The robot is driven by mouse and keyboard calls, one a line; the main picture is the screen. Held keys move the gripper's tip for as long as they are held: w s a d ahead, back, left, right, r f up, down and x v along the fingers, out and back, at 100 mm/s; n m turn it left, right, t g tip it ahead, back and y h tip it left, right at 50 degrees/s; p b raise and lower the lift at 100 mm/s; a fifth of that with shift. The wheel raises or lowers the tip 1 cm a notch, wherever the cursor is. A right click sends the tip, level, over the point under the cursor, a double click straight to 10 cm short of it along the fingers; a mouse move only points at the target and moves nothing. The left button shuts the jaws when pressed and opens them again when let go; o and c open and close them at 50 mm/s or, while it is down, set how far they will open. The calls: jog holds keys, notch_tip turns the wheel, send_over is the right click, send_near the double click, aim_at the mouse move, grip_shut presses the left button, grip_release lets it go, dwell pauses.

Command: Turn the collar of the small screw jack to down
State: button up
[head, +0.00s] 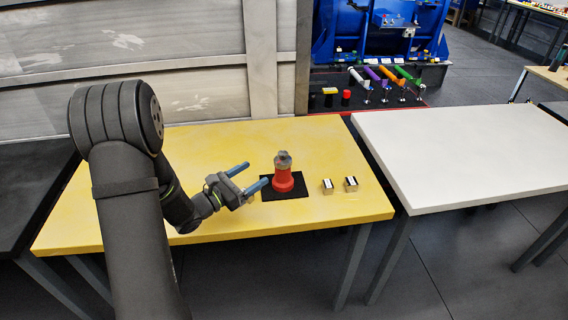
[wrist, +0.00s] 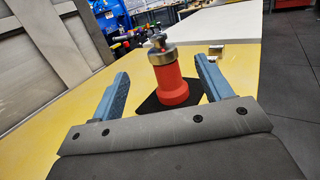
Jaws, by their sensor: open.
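The small screw jack (head: 283,178) stands upright on a black mat (head: 296,194) on the yellow table. Its body is red. A grey metal collar (head: 283,160) sits at its top. In the wrist view the red body (wrist: 170,84) and the metal collar (wrist: 161,56) show ahead of my gripper, between the two fingers in the picture. My gripper (head: 252,176) is open and empty, to the left of the jack in the head view. Its blue fingers point toward the jack and appear apart from it. I cannot tell which way the collar is set.
Two small blocks with black and white tops, one at left (head: 328,187) and one at right (head: 351,184), stand right of the mat. A white table (head: 470,150) adjoins on the right. The yellow table (head: 230,140) is clear behind the jack.

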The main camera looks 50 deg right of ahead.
aim_at(288, 157)
jog(key=w+a+f+m+g+y, duration=0.1)
jog(key=w+m+g+y, duration=0.2)
jog(key=w+g, duration=0.15)
jog(key=x, duration=1.7)
jog(key=shift+w+d, duration=0.1)
jog(key=shift+w, duration=0.05)
jog(key=shift+t, duration=0.25)
jog(key=c, duration=1)
